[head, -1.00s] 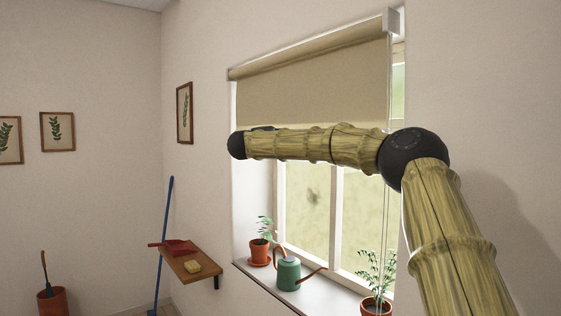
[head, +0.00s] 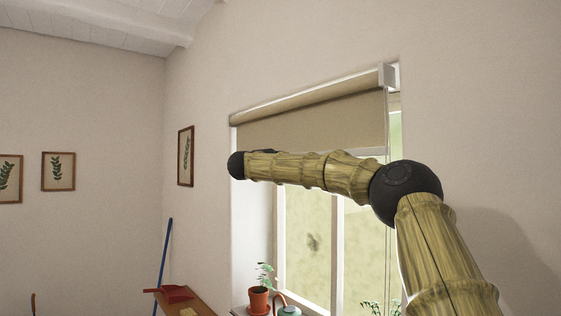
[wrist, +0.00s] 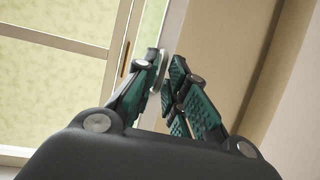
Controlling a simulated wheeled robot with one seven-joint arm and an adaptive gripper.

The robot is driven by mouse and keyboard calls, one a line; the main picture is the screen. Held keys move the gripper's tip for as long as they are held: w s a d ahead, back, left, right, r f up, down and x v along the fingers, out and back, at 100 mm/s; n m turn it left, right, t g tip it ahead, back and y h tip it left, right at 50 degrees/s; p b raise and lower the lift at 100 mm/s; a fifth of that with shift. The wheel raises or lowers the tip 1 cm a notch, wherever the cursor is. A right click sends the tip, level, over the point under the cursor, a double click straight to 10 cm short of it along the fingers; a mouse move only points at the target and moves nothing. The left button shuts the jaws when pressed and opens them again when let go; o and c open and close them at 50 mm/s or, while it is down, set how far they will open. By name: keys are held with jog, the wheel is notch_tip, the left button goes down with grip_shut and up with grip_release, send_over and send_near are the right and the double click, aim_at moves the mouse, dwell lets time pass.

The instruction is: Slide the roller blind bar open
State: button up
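The beige roller blind (head: 310,125) hangs over the upper part of the window in the head view, partly rolled down. My gripper is hidden behind my arm in the head view.
The windowsill holds a potted plant (head: 259,299) and a green watering can (head: 289,310). Another plant (head: 371,308) stands at right. A wooden wall shelf (head: 203,303) with a red dustpan (head: 176,294) is left of the window. A thin cord hangs at the window's right.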

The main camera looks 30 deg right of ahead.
jog(key=shift+o, duration=0.6)
jog(key=shift+a, duration=0.1)
jog(key=v, duration=1.1)
jog(key=shift+s+a+f, duration=0.15)
jog(key=shift+s+a, duration=0.05)
jog(key=shift+a, duration=0.15)
